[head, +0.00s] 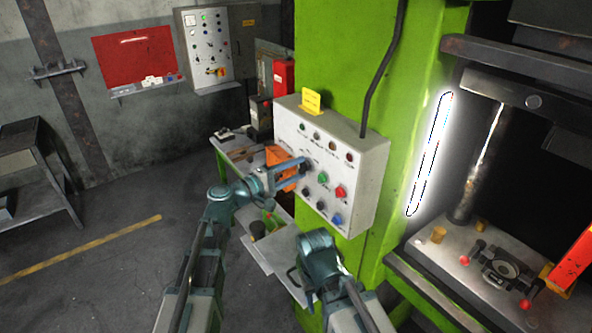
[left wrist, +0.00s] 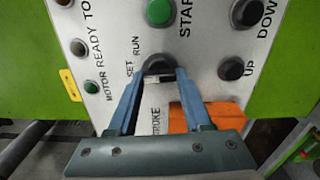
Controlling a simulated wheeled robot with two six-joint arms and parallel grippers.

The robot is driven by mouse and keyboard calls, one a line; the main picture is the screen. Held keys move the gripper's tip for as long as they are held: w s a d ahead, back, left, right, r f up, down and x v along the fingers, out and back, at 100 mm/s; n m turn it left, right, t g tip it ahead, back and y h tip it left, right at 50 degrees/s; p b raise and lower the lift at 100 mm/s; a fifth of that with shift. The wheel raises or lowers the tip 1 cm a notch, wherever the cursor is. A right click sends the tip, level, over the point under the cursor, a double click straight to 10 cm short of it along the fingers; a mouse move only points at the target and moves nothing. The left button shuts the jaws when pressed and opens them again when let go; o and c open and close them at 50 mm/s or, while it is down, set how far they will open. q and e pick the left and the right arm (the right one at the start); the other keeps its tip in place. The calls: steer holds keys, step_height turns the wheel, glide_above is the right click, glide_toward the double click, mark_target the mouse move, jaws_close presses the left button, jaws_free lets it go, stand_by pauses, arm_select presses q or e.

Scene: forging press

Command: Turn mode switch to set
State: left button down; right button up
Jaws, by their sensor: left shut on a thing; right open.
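The grey control panel (head: 352,195) stands on the green press column. Its black mode switch (left wrist: 158,66) shows in the left wrist view, with SET and RUN printed beside it. My left gripper (head: 302,168) reaches the panel from the left. In the left wrist view, my left gripper (left wrist: 158,80) has its two blue-grey fingers on either side of the switch knob and is shut on it. The fingers partly cover the knob, so its exact pointing is hard to tell. My right gripper (head: 322,252) is low in front of the panel, away from it, with its fingertips not clearly visible.
Close to the switch are a green START button (left wrist: 160,12) and black UP (left wrist: 231,68) and DOWN (left wrist: 245,12) buttons. A red button (head: 341,192) and a blue button (head: 337,219) are also on the panel. A side table (head: 268,248) stands below.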

arm_select(q)
steer(key=shift+m, duration=0.5)
steer(key=shift+c, duration=1.6)
jaws_free()
steer(key=v, duration=1.4)
